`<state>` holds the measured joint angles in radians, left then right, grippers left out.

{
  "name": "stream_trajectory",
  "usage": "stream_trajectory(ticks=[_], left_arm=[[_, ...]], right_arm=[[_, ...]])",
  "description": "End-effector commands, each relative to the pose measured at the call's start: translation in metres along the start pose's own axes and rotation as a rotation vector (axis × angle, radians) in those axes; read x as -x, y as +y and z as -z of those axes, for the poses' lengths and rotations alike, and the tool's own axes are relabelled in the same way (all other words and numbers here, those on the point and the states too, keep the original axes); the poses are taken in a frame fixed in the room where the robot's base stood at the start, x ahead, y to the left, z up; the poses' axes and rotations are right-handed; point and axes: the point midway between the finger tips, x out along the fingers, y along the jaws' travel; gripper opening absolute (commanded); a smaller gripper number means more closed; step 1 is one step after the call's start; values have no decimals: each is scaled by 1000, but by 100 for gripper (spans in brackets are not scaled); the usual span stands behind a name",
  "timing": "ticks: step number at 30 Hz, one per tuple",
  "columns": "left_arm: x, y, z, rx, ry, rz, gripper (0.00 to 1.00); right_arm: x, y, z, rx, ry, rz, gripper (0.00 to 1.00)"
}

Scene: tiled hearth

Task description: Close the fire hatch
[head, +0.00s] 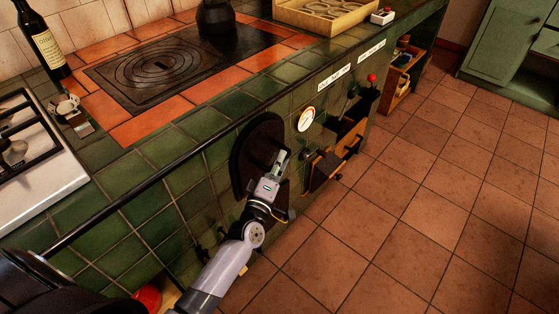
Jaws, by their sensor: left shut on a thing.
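The fire hatch (249,150) is a black, arched metal door low in the green-tiled front of the hearth, near the middle of the head view. My left gripper (280,161) is at the right part of the hatch, shut on it. The fingers and wrist cover the spot they grip, so I cannot make out the handle. My left arm also covers the hatch's lower part. I cannot tell how far the hatch stands from its frame. My right gripper is not in view.
Above are the black cooking plate (155,68) and a kettle (215,18). The tiled floor (430,200) at right is clear.

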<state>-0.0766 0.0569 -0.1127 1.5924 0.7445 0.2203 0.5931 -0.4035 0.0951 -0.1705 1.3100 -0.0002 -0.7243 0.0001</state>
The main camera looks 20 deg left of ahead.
Motion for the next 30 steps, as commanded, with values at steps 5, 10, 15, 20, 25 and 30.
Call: stream_trajectory(ticks=[5, 10, 15, 20, 25, 30], left_arm=[[-1, 2, 2, 0, 4, -5, 15], [-1, 2, 2, 0, 3, -4, 27], [-1, 1, 1, 0, 2, -2, 33], [0, 1, 1, 0, 2, -2, 33], [8, 0, 1, 0, 1, 0, 33], [39, -1, 1, -1, 0, 2, 33]], right_arm=[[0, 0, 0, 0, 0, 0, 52], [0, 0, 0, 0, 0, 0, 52], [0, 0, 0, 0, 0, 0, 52], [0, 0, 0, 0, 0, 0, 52], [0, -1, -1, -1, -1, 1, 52], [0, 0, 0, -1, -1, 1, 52]])
